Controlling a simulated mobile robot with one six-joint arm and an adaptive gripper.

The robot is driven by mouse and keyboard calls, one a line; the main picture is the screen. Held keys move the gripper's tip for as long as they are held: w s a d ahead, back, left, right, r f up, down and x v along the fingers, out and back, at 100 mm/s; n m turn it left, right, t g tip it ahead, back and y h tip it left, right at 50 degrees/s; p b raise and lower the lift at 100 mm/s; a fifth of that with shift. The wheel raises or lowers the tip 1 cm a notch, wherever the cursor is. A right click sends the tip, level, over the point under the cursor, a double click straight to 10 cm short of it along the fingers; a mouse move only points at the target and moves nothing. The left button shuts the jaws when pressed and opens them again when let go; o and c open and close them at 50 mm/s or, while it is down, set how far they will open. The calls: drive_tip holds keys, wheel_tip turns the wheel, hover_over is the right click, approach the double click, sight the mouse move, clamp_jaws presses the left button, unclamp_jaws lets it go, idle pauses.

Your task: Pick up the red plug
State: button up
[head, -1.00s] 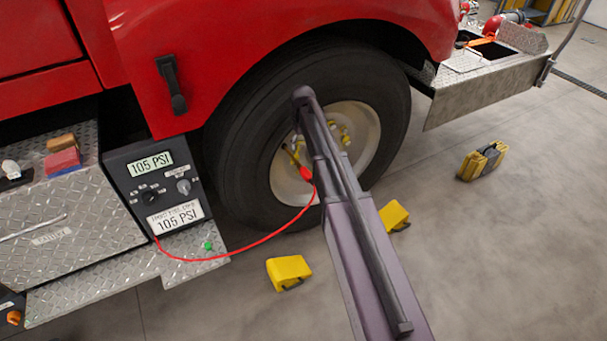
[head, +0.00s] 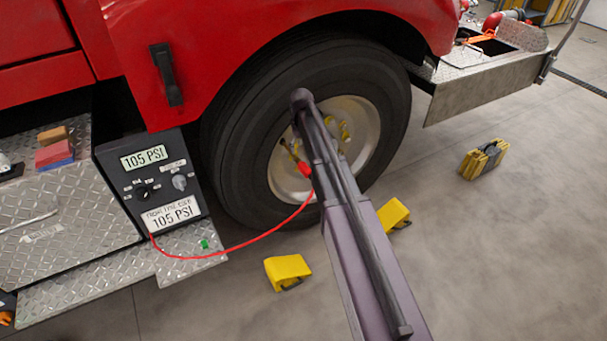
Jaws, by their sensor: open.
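The red plug (head: 304,169) is at the end of a red hose, in front of the truck's wheel. The red hose (head: 255,241) runs from the plug down and left to the black control box (head: 152,186). My arm reaches up across the wheel, and its dark upper link passes right beside the plug. My gripper's fingers do not show; they seem hidden behind the arm. Whether anything touches the plug cannot be made out.
The truck tyre (head: 230,150) stands behind my arm. Yellow wheel chocks (head: 288,268) (head: 393,213) lie on the floor on both sides of the arm. A yellow case (head: 482,160) stands to the right. The box displays read 105 PSI.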

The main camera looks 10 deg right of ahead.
sight(304, 166)
drive_tip(key=shift+f+b, duration=1.95)
drive_tip(key=shift+f, duration=0.3)
drive_tip(key=shift+d+f, duration=0.1)
drive_tip(key=shift+f, duration=0.05)
drive_tip(key=f+b, duration=0.3)
drive_tip(key=shift+s+d, duration=0.1)
drive_tip(key=shift+d, duration=0.25)
drive_tip(key=shift+f+b, duration=0.95)
drive_tip(key=shift+b, duration=0.15)
clamp_jaws()
